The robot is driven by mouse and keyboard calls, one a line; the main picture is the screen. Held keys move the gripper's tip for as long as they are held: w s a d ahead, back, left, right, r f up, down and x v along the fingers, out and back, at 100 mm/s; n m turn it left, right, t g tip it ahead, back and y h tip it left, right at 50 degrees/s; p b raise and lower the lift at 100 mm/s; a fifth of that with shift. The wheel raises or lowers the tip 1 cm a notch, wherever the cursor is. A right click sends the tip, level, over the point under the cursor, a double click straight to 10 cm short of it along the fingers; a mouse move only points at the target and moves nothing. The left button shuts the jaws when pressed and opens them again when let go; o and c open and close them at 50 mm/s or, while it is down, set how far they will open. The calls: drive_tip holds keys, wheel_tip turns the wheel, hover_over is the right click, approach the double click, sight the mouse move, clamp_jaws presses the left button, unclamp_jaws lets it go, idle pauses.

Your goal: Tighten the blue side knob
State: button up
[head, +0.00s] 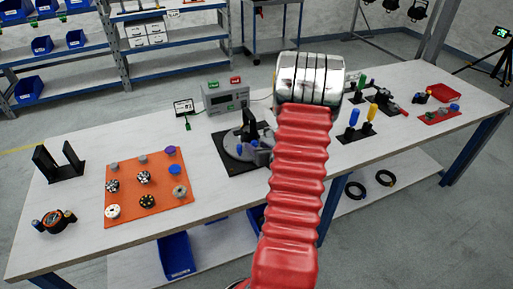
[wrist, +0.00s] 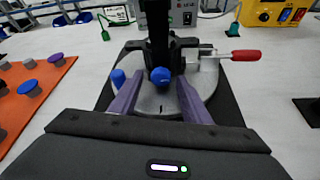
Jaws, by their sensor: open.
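A dark fixture (wrist: 158,35) with an upright post stands on a round grey plate (wrist: 205,85) over a black base; it also shows in the head view (head: 249,125). One blue knob (wrist: 160,76) faces me at the foot of the post. A second blue knob (wrist: 117,77) sticks out at the left side. I cannot tell for certain which is the side knob. My gripper (wrist: 160,84) is open, its two purple fingers pointing at the fixture, one on each side of the front knob in the picture. Contact cannot be told. In the head view my red arm hides part of the fixture.
A red-handled clamp (wrist: 244,55) sticks out right of the post. An orange mat (head: 150,215) with several knobs and round parts lies to the left. A grey instrument box (head: 225,96) stands behind. Blue and yellow-handled tools (head: 352,121) stand to the right.

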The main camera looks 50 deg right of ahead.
drive_tip(key=shift+w+d+f, duration=0.1)
drive_tip(key=shift+w, duration=0.05)
drive_tip(key=c, duration=1.1)
